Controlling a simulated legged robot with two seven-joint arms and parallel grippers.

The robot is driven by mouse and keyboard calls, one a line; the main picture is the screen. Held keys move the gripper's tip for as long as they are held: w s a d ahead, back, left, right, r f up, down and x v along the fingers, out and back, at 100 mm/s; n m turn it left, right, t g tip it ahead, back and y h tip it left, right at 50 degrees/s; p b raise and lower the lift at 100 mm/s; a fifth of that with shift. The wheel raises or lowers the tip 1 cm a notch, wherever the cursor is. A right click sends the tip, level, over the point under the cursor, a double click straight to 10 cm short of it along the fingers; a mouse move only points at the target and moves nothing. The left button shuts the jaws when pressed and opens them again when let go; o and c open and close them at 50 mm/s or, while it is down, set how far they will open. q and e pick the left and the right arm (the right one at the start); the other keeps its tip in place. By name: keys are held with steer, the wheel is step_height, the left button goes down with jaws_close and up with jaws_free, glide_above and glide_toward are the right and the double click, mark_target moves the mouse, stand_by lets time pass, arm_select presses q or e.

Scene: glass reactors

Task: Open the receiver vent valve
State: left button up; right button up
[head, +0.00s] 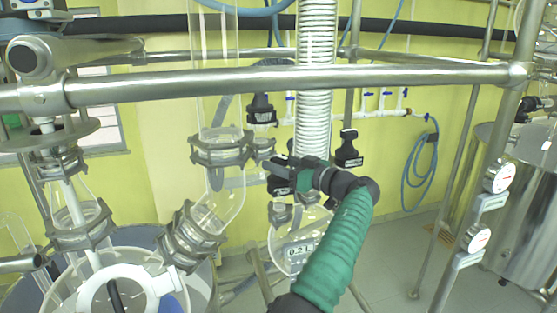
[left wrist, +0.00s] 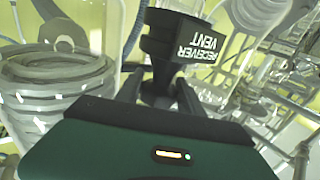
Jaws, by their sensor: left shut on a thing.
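The receiver vent valve (left wrist: 172,40) is a black knob with a white "RECEIVER VENT" label, upside down in the left wrist view. My left gripper (left wrist: 159,92) has a finger on each side of the knob's narrow lower part and is shut on it. In the head view my left gripper (head: 286,168), with its green-sleeved arm, reaches up from the bottom centre to a black labelled knob (head: 279,186) above the glass receiver (head: 292,236), marked "0.2 L". The gripper partly hides the knob. My right gripper is out of view.
Two other black labelled valve knobs (head: 261,109) (head: 348,150) are close by, above and to the right. A steel rail (head: 290,79) crosses above. A ribbed white coil (head: 314,60) and glass pipe (head: 217,110) stand near. Gauges (head: 499,176) are at the right.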

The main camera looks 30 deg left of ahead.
arm_select(q)
steer(key=shift+r, duration=0.1)
steer(key=o, duration=1.3)
steer(key=shift+w, duration=0.1)
steer(key=shift+o, duration=0.5)
steer(key=shift+s, duration=0.2)
